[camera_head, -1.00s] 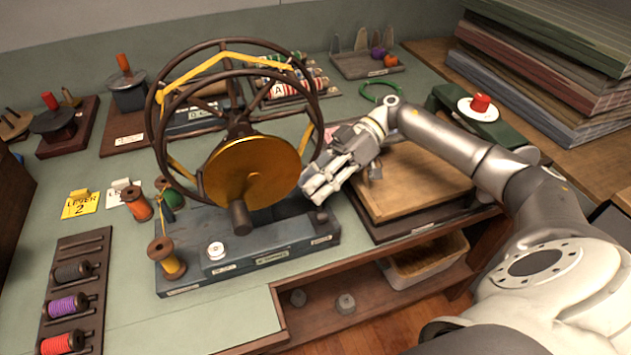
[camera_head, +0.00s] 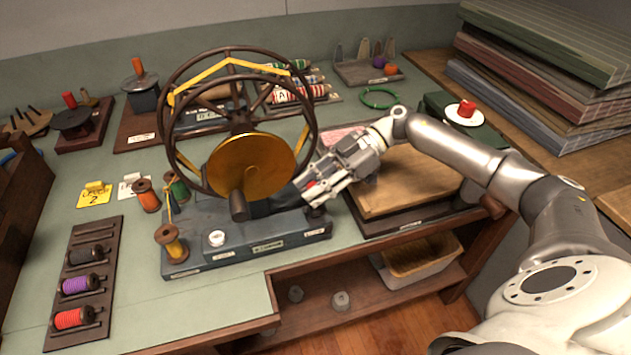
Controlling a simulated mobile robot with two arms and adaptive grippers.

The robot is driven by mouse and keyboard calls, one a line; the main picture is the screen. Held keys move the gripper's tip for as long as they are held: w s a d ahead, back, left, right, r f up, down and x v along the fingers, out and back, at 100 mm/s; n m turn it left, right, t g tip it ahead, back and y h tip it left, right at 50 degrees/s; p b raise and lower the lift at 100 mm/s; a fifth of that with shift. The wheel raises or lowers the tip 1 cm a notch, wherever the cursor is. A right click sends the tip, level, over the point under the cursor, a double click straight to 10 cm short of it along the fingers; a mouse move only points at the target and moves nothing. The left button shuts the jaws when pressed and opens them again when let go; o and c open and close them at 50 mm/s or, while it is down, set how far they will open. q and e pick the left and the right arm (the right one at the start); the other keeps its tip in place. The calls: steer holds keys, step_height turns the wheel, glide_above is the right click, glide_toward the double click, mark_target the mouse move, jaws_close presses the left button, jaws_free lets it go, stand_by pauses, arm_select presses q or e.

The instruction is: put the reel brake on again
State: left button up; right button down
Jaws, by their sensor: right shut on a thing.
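The reel (camera_head: 190,62) is a large dark wheel strung with yellow yarn, with a brass disc (camera_head: 252,165) at its hub. It stands on a blue-grey base (camera_head: 285,228) with a round white knob (camera_head: 217,238) on its front. My right gripper (camera_head: 308,192) is low at the right side of the disc, above the base's right end. It is shut on a small part with a red tip (camera_head: 311,184), apparently the brake lever; the fingers hide most of it. A dark post shows just below the fingertips. My left gripper is out of view.
Thread spools (camera_head: 170,241) stand at the base's left end. A spool rack (camera_head: 106,262) lies front left, with yellow (camera_head: 94,195) and white cards behind. A wooden board (camera_head: 405,182) lies under my right forearm. The green mat at front left is mostly clear.

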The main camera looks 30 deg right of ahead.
steer(key=shift+s+r+n+t, duration=0.1)
steer(key=shift+s+n+t, duration=0.2)
steer(key=shift+s, duration=0.1)
steer(key=shift+s+a+f+n+t+h+p, duration=0.1)
steer(key=shift+s+a+n+t+h+p, duration=0.05)
steer(key=shift+s+n+t+p, duration=0.15)
steer(key=shift+s+a+f+n+t+h+p, duration=0.1)
steer(key=shift+s+n+t+h+p, duration=0.1)
steer(key=shift+s+n+t, duration=0.15)
steer(key=shift+s+f+n+t, duration=0.1)
steer(key=shift+s+n+t, duration=0.15)
steer(key=shift+s+n, duration=0.1)
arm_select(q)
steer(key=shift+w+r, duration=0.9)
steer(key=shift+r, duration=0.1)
arm_select(e)
steer(key=shift+s+a+f+n, duration=0.15)
steer(key=shift+s+n, duration=0.05)
steer(key=shift+n, duration=0.1)
steer(key=c, duration=1.5)
jaws_free()
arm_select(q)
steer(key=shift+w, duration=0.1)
arm_select(e)
steer(key=shift+o, duration=0.2)
